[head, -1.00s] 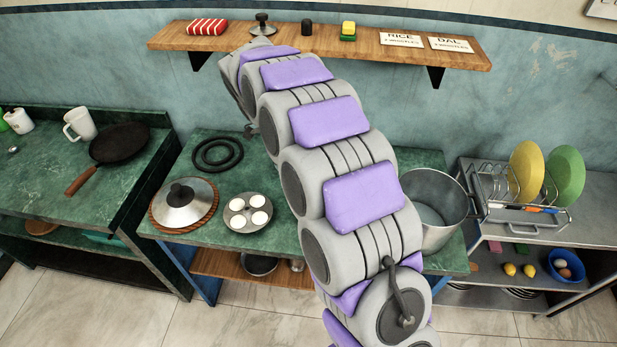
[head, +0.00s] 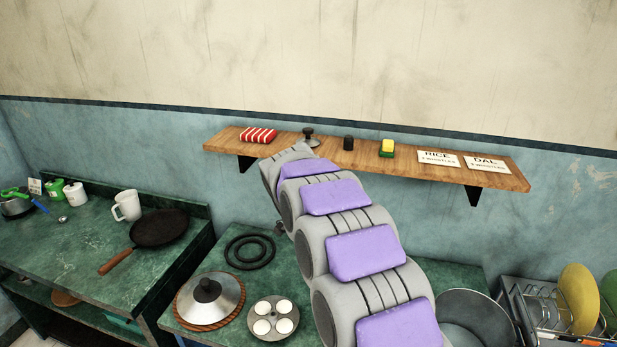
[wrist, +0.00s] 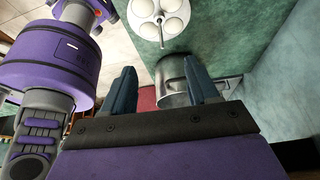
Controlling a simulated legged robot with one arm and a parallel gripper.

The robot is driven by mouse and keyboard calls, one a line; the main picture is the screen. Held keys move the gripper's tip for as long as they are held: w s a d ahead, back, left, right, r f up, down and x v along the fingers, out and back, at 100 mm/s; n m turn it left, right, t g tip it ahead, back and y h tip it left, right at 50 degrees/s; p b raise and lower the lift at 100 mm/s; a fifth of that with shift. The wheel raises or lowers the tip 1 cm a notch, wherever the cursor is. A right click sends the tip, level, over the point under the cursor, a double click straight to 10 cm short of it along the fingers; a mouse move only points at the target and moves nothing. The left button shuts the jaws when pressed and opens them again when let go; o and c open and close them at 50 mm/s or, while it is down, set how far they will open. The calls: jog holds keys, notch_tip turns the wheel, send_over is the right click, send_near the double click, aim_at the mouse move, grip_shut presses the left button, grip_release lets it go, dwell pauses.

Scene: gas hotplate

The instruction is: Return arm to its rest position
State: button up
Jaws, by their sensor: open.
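My arm (head: 352,254) rises from the bottom right of the head view, across the middle green counter, to just below the wall shelf. My gripper's fingers are hidden behind the arm there. In the wrist view my gripper (wrist: 163,88) shows two blue-grey fingers spread apart, with nothing held between them. A metal pot (wrist: 174,84) shows beyond the fingers, apart from them as far as I can tell.
The wooden shelf (head: 230,148) is close behind the arm's far end and holds several small items. A lidded pan (head: 225,296), a plate with white rounds (head: 273,319) and black rings (head: 249,252) sit left of the arm. The pot (head: 474,318) stands right.

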jog(key=s+d+r+n+y, duration=0.1)
jog(key=s+d+r+n, duration=0.1)
jog(key=s+n, duration=0.45)
jog(key=s+d+r+n+y, duration=0.1)
jog(key=s+d+n, duration=0.25)
jog(key=s, duration=0.65)
jog(key=s+d+r+n+y, duration=0.1)
jog(key=s+d+r+n, duration=0.1)
jog(key=s+n, duration=0.55)
jog(key=s+f+n, duration=0.1)
jog(key=s+n, duration=0.1)
jog(key=s, duration=0.4)
jog(key=s+f+n+y, duration=0.1)
jog(key=s+f+n, duration=0.1)
jog(key=s, duration=0.5)
jog(key=shift+a+f, duration=0.25)
